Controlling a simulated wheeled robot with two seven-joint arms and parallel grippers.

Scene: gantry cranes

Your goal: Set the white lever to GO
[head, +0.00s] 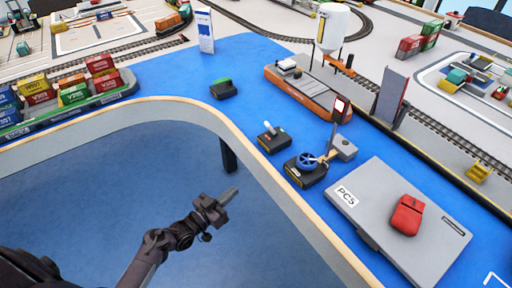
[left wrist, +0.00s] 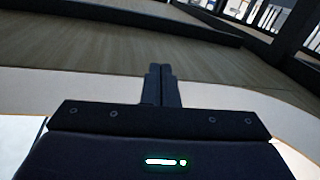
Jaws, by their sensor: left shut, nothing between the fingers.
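The white lever (head: 269,127) stands on a small dark box (head: 272,140) on the blue table top, near the table's curved inner edge. Its GO marking is too small to read. My left gripper (head: 231,193) is over the floor inside the table's curve, below and left of the lever box and apart from it. Its fingers are together and empty. In the left wrist view the closed fingers (left wrist: 161,84) point ahead, and the lever does not show there. My right gripper is not in view.
A blue handwheel (head: 308,161) on a dark box stands right of the lever. A grey PC5 panel (head: 365,205) carries a red pouch (head: 407,216). A dark box with a green top (head: 223,88) stands farther back. The wooden table rim (head: 232,128) lies between gripper and lever.

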